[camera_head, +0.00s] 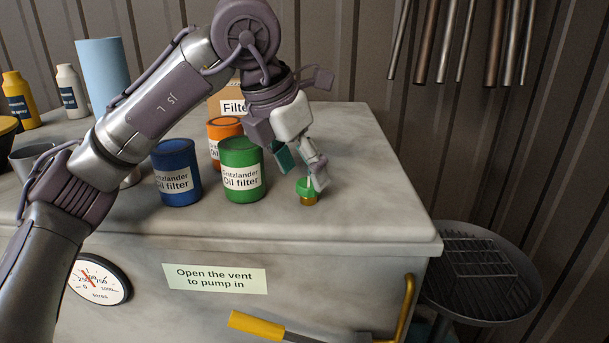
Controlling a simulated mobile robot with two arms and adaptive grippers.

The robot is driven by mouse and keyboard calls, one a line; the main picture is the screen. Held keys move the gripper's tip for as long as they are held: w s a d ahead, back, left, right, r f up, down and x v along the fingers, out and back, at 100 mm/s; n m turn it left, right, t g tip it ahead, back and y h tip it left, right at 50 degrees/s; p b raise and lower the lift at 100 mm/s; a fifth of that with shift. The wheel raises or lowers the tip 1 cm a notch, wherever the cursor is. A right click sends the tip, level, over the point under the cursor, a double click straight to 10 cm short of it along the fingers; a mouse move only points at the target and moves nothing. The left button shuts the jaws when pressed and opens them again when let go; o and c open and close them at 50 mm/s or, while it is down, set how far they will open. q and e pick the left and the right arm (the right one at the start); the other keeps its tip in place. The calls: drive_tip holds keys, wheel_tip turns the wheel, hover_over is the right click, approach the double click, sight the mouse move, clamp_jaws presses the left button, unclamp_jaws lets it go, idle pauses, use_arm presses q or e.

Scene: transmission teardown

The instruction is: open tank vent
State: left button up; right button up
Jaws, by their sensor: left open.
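The tank vent (307,190) is a small green cap on an orange-brown base, standing on the grey tank top near its front right. My left gripper (301,172) reaches down from above at the vent. Its right finger overlaps the cap in the picture, and its other finger is to the left, by the green oil filter. I cannot tell whether the finger touches the cap. The tank (345,230) carries a sign (215,279) reading "Open the vent to pump in". My right gripper is not in view.
Green (242,180), blue (176,172) and orange (214,130) oil filter cans stand just left of the gripper. A yellow-handled lever (256,326) and a gauge (97,281) are on the tank's front. A round grill (480,275) stands at right. The tank top right of the vent is clear.

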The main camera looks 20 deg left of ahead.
use_arm(q)
drive_tip(key=v, duration=1)
drive_tip(key=shift+s, duration=0.1)
